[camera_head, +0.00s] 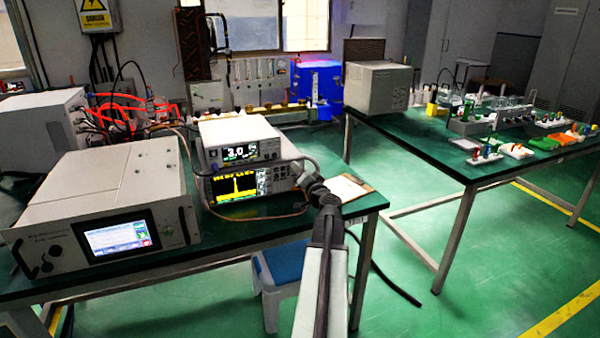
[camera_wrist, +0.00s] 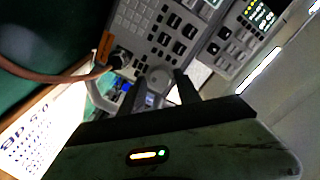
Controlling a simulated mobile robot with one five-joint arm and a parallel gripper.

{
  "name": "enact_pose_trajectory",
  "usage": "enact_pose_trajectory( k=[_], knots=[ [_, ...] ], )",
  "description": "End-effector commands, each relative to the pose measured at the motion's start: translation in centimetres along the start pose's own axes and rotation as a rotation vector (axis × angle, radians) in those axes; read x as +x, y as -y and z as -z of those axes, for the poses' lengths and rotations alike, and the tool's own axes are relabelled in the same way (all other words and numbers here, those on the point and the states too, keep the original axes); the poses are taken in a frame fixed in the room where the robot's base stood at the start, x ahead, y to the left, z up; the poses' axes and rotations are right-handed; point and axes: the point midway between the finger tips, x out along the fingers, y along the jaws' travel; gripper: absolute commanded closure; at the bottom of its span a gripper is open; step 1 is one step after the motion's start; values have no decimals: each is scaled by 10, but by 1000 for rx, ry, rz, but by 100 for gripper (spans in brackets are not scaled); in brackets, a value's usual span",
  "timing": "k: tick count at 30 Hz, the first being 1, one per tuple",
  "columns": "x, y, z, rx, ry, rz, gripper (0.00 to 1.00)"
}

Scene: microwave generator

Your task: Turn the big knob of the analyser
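The analyser (camera_head: 238,186) is the lower instrument of a stack on the green bench, with a yellow trace on its screen. Its button panel (camera_wrist: 165,28) shows in the wrist view, tilted. A round grey knob (camera_wrist: 158,76) shows there near the panel's lower edge, between my fingertips in the picture. My gripper (camera_wrist: 156,88) is open, with two dark fingers apart. I cannot tell whether they touch the knob. In the head view, my gripper (camera_head: 312,180) is at the analyser's right end, and the knob is not clearly visible there.
A smaller instrument (camera_head: 240,142) sits on the analyser. A large grey unit (camera_head: 105,205) stands to the left. A clipboard (camera_head: 347,188) lies right of the analyser, and cables run around it. A blue-topped stool (camera_head: 285,265) stands below the bench edge.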

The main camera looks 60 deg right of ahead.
Motion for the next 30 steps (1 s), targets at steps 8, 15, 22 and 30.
enact_pose_trajectory(
  k=[8,15,22,30],
  knots=[
    [-42,1,-1,0,-1,-1,61],
    [-78,0,-1,0,0,-1,61],
    [-77,0,0,0,0,0,61],
    [-77,2,3,0,0,-1,61]
  ],
)
